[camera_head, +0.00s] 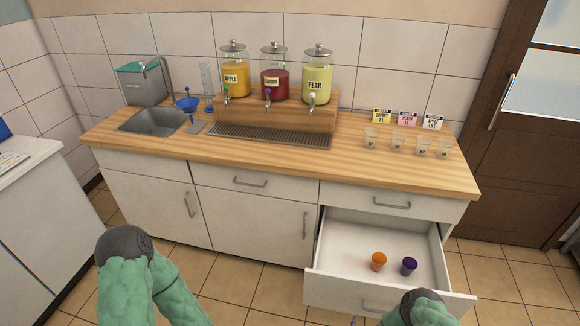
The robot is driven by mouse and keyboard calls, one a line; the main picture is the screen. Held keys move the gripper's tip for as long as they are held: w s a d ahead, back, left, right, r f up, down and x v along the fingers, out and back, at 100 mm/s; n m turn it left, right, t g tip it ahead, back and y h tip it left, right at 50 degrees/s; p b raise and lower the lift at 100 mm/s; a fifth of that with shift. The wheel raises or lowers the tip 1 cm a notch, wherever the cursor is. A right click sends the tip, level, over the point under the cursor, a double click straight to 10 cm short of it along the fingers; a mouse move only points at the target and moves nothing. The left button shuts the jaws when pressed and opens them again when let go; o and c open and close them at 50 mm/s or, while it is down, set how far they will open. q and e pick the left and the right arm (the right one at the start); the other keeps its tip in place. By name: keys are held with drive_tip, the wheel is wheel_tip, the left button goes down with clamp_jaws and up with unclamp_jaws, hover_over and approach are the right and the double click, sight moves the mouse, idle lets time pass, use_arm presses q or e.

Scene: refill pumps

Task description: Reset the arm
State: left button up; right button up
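My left arm shows at the lower left as green links with a dark joint; its gripper is out of the picture. My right arm shows only as a dark, green-edged part at the bottom right, in front of the open drawer (345,250); its gripper is not visible. Inside the drawer stand an orange cup (378,262) and a purple cup (408,266), side by side and apart. Three lidded glass dispensers stand on a wooden riser: a yellow one labelled APPLE (236,80), a dark red one labelled CHERRY (274,85) and a pale green one labelled PEAR (317,84).
The open drawer juts into the floor space at right.

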drive_tip(key=s+a+r+n+g+y, duration=0.4)
drive_tip(key=s+a+r+n+g, duration=0.1)
drive_tip(key=s+a+n, duration=0.2)
drive_tip(key=s+a+r+n+g+y, duration=0.4)
drive_tip(key=s+a+n, duration=0.3)
drive_tip(key=s+n, duration=0.2)
drive_tip(key=shift+s+a+r+g, duration=0.35)
drive_tip(key=shift+r+g, duration=0.35)
drive_tip(key=shift+r, duration=0.15)
drive_tip(key=shift+d, duration=0.1)
